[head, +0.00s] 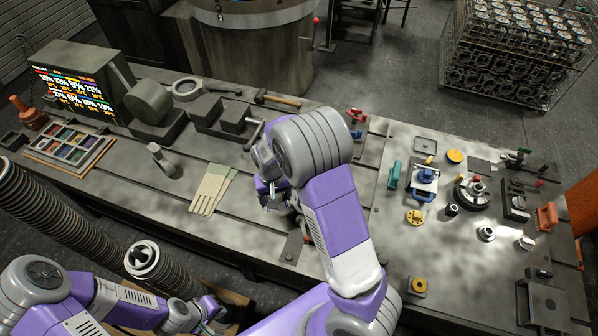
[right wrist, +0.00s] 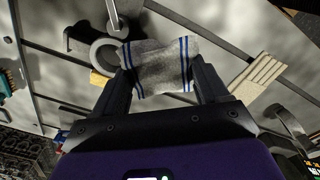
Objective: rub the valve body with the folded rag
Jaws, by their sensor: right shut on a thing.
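The folded rag (right wrist: 165,68), grey with blue stripes, is held between the fingers of my right gripper (right wrist: 162,58) in the right wrist view. In the head view my right gripper (head: 273,196) is over the middle of the bench, partly hidden by its own arm. A round grey ring-shaped part (right wrist: 104,52), which looks like the valve body, lies beside the rag's left edge in the right wrist view; I cannot tell whether they touch. My arm hides that part in the head view. My left gripper (head: 208,308) is low at the front, away from the bench top; its opening is unclear.
Pale folded cards or cloths (head: 211,190) lie left of my right gripper. A dark clamp strap (head: 292,246) is in front of it. Several fixtures, including a blue one (head: 424,180), occupy the right side.

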